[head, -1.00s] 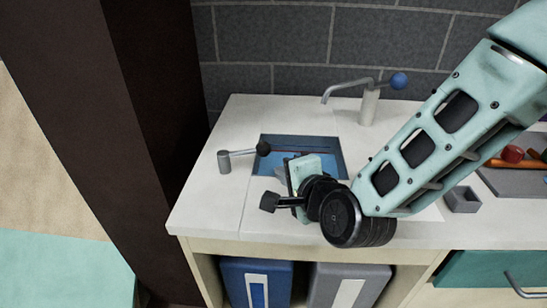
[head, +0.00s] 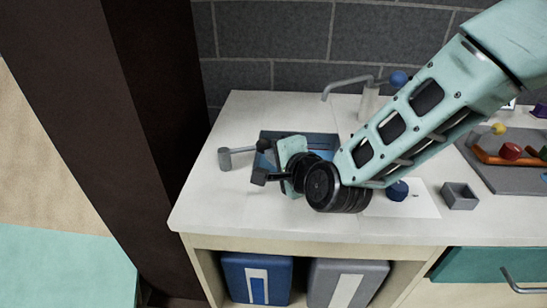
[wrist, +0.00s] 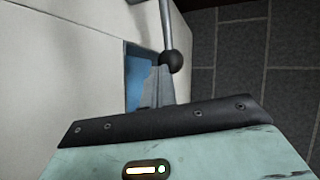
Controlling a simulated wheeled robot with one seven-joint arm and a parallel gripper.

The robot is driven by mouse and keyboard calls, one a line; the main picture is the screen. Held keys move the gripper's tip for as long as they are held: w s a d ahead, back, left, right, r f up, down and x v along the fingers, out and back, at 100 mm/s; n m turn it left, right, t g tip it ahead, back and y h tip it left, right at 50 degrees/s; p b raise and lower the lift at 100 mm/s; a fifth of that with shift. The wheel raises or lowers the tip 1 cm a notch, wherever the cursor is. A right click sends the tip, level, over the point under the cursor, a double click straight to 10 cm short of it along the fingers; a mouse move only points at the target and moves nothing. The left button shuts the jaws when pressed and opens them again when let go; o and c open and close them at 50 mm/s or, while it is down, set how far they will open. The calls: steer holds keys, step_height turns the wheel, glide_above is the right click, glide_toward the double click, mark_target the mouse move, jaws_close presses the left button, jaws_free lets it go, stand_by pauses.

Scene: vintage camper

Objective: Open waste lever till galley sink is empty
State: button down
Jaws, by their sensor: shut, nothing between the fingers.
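The waste lever (head: 238,152) is a grey post with a side arm ending in a black ball knob, at the left edge of the sink. Its arm points right, and its knob also shows in the wrist view (wrist: 171,61). The galley sink (head: 322,144) is a blue-lined basin set in the white counter, partly hidden by my gripper. A strip of blue shows in the wrist view (wrist: 134,78); I cannot tell the water level. My gripper (head: 268,161) is shut and empty, its fingertips close beside the knob. I cannot tell whether they touch it.
A grey tap (head: 350,84) with a blue ball knob stands behind the sink. A dark blue object (head: 397,191) and a small grey box (head: 460,196) sit to the right. A tray (head: 482,172) of colourful items is farther right. A dark panel (head: 150,110) stands left.

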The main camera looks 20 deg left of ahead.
steer(key=w+a+n+g+y+b, duration=0.1)
steer(key=w+a, duration=0.1)
steer(key=w, duration=0.1)
steer(key=w+a+n+g+y+b, duration=0.1)
steer(key=w+a, duration=0.1)
steer(key=w+a+n+g+b, duration=0.1)
steer(key=w+a+n, duration=0.1)
steer(key=w+a, duration=0.1)
steer(key=shift+w+a+g+y, duration=0.1)
steer(key=shift+w+g+y, duration=0.25)
steer(key=shift+g+y, duration=0.05)
steer(key=shift+w+a+b, duration=0.25)
steer(key=shift+a+b, duration=0.25)
steer(key=shift+a, duration=0.45)
stand_by(1.4)
